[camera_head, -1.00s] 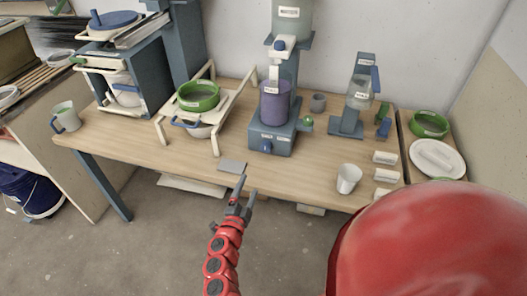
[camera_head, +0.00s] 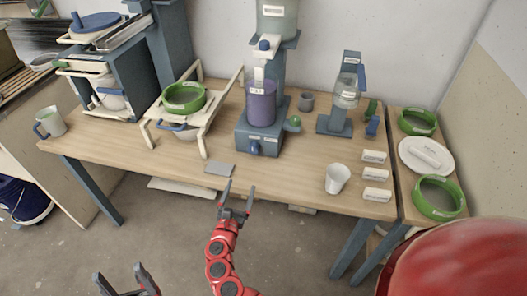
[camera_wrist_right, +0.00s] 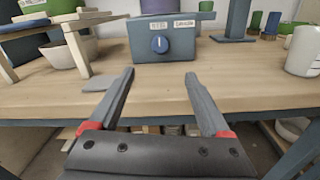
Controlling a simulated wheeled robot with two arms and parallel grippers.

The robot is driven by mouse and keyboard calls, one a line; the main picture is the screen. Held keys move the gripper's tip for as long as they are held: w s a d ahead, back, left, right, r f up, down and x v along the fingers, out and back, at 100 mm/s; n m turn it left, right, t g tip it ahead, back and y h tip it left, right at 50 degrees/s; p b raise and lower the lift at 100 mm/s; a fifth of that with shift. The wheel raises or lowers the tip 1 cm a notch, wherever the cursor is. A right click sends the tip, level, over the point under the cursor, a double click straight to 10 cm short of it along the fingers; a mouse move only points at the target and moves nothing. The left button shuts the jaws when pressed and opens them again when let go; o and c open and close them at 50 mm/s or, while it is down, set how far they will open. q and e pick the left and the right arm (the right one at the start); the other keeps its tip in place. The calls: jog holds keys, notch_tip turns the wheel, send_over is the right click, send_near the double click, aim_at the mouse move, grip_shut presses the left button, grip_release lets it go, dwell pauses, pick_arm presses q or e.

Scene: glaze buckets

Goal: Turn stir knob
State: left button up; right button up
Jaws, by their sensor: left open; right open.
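A purple container (camera_head: 262,104) stands on the base. My right gripper (camera_head: 239,186) is open and empty, in front of the table edge and short of the knob. In its wrist view the knob lies beyond and between the fingers. My left gripper (camera_head: 124,281) is open and empty, low at the bottom left, away from the table.
A grey flat pad (camera_head: 219,169) lies near the front table edge (camera_head: 300,203). A white cup (camera_head: 337,179) stands to the right. A cream rack (camera_head: 205,120) with a green ring (camera_head: 184,97) stands left of the mixer. The table just before the knob is clear.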

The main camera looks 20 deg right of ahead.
aim_at(253, 151)
jog(key=x, duration=1.5)
jog(key=shift+w+d+b, duration=0.2)
jog(key=shift+w+b, duration=0.1)
jog(key=shift+b, duration=0.05)
jog(key=shift+w+d, duration=0.4)
jog(key=shift+w, duration=0.2)
grip_shut()
jog(key=shift+f+m+b, duration=0.25)
jog(key=shift+m+b, duration=0.65)
jog(key=shift+b, duration=0.35)
jog(key=m+b, duration=1.3)
jog(key=b, duration=0.2)
jog(key=shift+f+h+b, duration=0.1)
jog(key=shift+h+b, duration=0.2)
jog(key=shift+b, duration=0.05)
jog(key=shift+r+m+b, duration=0.2)
jog(key=shift+m+b, duration=1.2)
jog(key=shift+b, duration=0.05)
